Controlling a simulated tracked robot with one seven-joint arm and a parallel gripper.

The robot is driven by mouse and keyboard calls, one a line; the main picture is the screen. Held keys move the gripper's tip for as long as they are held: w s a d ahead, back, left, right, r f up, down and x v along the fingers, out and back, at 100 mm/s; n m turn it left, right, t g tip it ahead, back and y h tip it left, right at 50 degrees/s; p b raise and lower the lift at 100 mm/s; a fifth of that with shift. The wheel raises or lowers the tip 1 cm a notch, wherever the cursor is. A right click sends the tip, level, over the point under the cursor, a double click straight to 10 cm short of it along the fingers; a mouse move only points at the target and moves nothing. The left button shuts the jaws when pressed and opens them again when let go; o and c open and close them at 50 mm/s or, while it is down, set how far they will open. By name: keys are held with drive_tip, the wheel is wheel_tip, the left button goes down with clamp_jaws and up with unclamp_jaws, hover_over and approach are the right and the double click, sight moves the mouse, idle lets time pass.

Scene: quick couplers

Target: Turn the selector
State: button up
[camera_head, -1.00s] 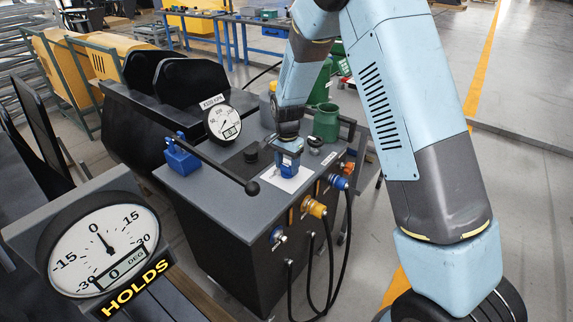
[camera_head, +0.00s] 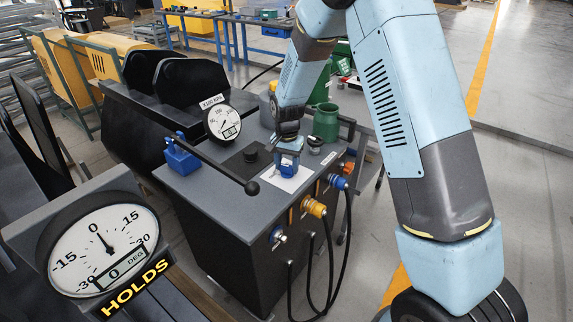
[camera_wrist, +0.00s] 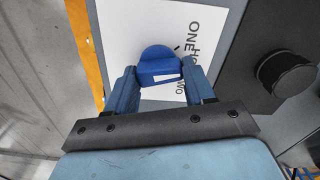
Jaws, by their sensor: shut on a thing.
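The selector is a blue knob (camera_wrist: 158,55) with a white mark, on a white plate (camera_wrist: 120,30) lettered ONE and TWO, with a partly hidden word between them. In the head view the plate (camera_head: 292,185) lies on top of the dark console. My gripper (camera_wrist: 159,70) is shut on the knob, one blue finger on each side. In the head view my gripper (camera_head: 288,158) points down at the plate and hides much of the knob. I cannot tell exactly which word the knob points to.
A black-knobbed lever (camera_head: 252,187) crosses the console's front left. A round gauge (camera_head: 224,122) and green jug (camera_head: 326,122) stand behind. A black knob (camera_wrist: 285,74) sits right of the plate. A dial (camera_head: 103,250) reads 0 DEG above HOLDS. Coupled hoses hang at the front.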

sight(287, 166)
drive_tip(key=n, duration=0.5)
drive_tip(key=shift+n, duration=0.3)
idle(0.4)
drive_tip(key=o, duration=1)
drive_tip(key=shift+o, duration=0.2)
wheel_tip(287, 166, up, 14)
drive_tip(key=shift+f, duration=0.15)
